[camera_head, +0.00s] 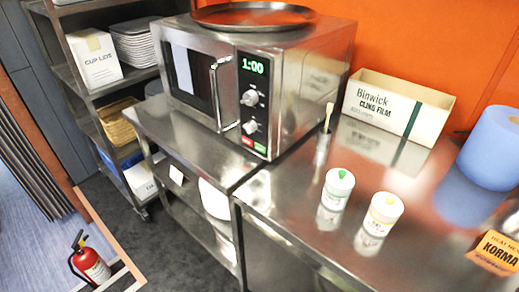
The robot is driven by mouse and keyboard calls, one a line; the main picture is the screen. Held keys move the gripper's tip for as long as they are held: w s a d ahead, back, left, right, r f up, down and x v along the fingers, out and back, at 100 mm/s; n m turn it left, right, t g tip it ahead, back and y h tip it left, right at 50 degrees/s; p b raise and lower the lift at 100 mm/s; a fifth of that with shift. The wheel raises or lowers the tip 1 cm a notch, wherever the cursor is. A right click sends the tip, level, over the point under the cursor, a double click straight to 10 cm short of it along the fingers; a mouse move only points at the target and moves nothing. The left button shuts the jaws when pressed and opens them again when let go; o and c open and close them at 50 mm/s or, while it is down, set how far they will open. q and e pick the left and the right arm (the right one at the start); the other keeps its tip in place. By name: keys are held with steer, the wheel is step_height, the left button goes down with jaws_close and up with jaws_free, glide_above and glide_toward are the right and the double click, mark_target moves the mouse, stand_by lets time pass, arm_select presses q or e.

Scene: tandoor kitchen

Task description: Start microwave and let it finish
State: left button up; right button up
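The microwave (228,85) is a steel box standing on a steel counter near the top middle of the head view. Its door (190,75), with a dark window and a vertical handle (217,95), is shut. The green display (253,66) reads 1:00. Below the display are two round knobs (250,98). At the bottom of the panel are a small red button (247,141) and a small green button (260,148). Neither of my grippers shows in this view.
A round tray (252,15) lies on the microwave. A shelf rack (75,75) and a fire extinguisher (92,264) are at left.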

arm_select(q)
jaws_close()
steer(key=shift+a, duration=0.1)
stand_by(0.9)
